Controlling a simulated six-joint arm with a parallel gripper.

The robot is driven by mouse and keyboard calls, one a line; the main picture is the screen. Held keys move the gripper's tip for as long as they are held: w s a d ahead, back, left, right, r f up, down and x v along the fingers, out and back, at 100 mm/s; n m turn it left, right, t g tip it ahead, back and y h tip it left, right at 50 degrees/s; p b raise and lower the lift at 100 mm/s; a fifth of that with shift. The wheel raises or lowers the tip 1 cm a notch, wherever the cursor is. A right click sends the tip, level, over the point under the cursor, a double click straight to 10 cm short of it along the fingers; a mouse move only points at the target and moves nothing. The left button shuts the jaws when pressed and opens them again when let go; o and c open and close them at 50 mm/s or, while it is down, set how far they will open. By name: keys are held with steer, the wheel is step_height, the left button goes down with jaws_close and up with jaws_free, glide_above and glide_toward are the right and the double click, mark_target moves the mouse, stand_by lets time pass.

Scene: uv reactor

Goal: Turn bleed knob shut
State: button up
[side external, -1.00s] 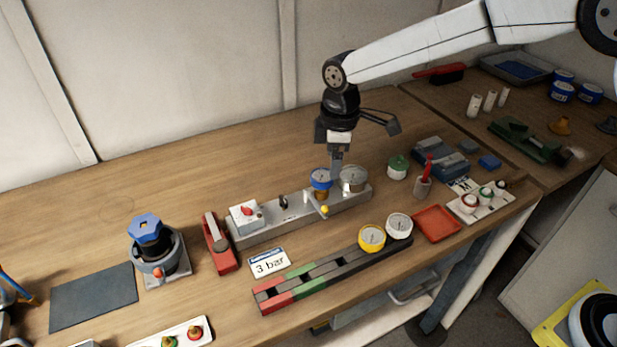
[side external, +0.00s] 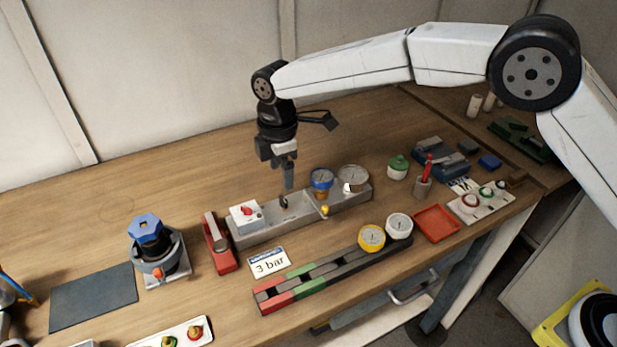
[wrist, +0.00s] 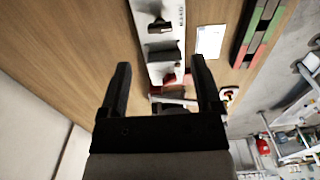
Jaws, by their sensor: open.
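A grey manifold block (side external: 265,230) lies on the bench and also shows in the wrist view (wrist: 151,8). It carries a small dark knob (side external: 284,202), a white box with a red knob (side external: 246,211), and a yellow-tipped part (side external: 324,210). I cannot read which one is labelled bleed. My gripper (side external: 289,185) points down just above the dark knob, apparently apart from it. In the wrist view my gripper (wrist: 160,66) is open, its fingers spread on either side of the block, with nothing visibly held.
A blue gauge (side external: 321,179) and a grey gauge (side external: 353,178) stand on the block's right end. A red holder (side external: 220,250) stands at its left end. A "3 bar" card (side external: 269,262) and a coloured rail (side external: 310,286) lie in front. The bench behind is clear.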

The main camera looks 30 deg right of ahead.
mark_target(283, 199)
steer(key=shift+f, duration=3.55)
jaws_close()
